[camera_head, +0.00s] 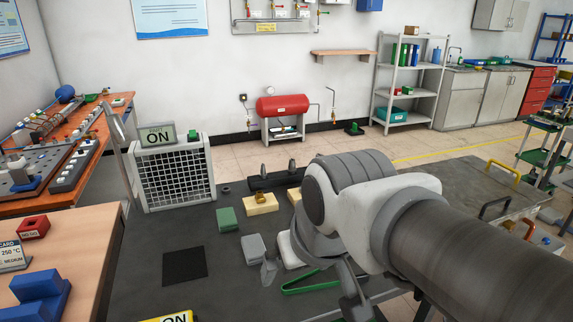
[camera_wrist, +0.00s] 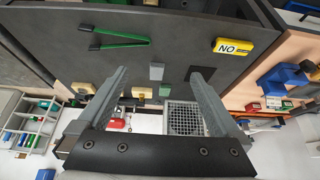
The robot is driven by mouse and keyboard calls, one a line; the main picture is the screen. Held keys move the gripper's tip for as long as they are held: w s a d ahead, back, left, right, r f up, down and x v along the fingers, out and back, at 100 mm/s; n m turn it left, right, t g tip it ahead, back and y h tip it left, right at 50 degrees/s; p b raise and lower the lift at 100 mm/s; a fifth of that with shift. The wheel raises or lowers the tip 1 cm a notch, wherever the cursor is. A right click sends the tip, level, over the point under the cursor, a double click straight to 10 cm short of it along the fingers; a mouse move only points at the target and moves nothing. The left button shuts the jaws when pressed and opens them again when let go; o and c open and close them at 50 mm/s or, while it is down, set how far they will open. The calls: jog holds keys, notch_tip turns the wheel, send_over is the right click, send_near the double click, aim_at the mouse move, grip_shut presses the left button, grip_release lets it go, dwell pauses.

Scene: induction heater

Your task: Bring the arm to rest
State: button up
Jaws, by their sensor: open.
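My gripper (camera_wrist: 158,80) is open in the wrist view, its two fingers apart with nothing held between them. It hangs above the dark worktop (camera_head: 215,290), and my arm covers the right part of that top in the head view. A grey block (camera_head: 253,247) and a green block (camera_head: 227,219) stand on the worktop; in the wrist view the grey block (camera_wrist: 156,71) appears between the fingers, at a distance.
A cream block (camera_head: 261,204) with a brass piece is nearby. A yellow ON sign (camera_wrist: 232,46) lies right in the wrist view. Wooden benches (camera_head: 95,240) border the left.

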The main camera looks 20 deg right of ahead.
jog(key=shift+s+f, duration=0.2)
jog(key=shift+s, duration=1.15)
notch_tip(320, 180, up, 3)
jog(key=p, duration=0.3)
jog(key=shift+r, duration=0.2)
